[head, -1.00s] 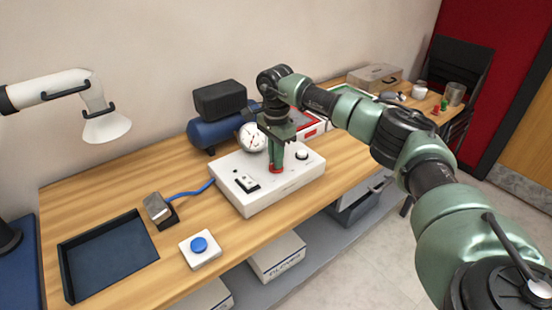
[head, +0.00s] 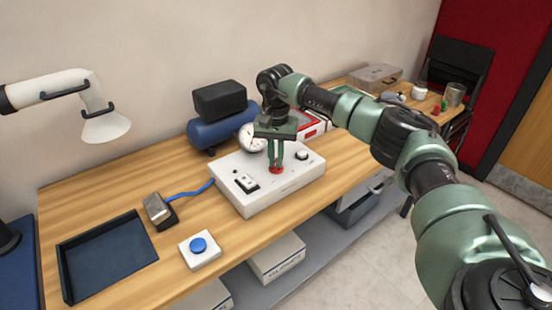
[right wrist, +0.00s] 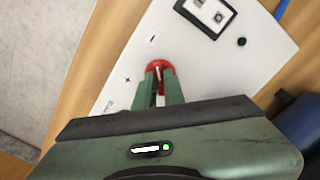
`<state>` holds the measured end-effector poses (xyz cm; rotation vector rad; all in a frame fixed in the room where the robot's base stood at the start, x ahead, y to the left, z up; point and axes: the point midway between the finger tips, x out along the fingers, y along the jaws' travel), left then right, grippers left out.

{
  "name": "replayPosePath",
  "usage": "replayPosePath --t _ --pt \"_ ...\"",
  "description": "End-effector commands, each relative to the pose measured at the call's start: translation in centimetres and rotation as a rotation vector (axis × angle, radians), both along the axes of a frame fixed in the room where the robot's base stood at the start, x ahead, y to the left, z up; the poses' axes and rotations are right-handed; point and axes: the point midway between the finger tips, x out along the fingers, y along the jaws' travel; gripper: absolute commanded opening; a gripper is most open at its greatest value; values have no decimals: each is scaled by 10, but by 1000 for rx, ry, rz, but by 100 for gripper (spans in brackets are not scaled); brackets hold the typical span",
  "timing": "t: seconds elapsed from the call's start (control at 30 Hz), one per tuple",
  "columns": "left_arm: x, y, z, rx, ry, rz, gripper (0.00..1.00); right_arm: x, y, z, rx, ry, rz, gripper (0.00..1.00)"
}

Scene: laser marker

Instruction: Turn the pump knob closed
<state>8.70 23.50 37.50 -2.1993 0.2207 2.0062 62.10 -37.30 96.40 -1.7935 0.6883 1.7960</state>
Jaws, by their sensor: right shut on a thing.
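The red knob (head: 276,170) sits on top of the white control box (head: 235,193), between plus and minus marks that show in the right wrist view. My right gripper (head: 276,164) points straight down from above and is shut on the red knob. In the right wrist view the two green fingers of the gripper (right wrist: 159,88) hold the red knob (right wrist: 158,66) from both sides. Part of the knob is hidden between the fingers. My left gripper is not in view.
A round gauge (head: 250,138) and a blue tank (head: 213,133) stand behind the box. A blue button (head: 199,245), a pedal (head: 159,210) and a dark tray (head: 105,255) are to the left.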

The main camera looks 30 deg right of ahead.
Motion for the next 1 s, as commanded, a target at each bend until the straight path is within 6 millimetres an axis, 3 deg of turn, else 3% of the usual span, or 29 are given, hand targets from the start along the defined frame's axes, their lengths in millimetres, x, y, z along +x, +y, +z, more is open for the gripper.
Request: replayPosePath --t 0.6,0.63,0.7,1.0 --pt "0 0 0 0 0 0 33 2 -1 4 -1 -9 41 0" --pt "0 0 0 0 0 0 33 2 -1 4 -1 -9 41 15" --pt "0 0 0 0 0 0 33 2 -1 3 -1 -9 41 32" --pt "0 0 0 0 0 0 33 1 0 2 0 -4 40 32"
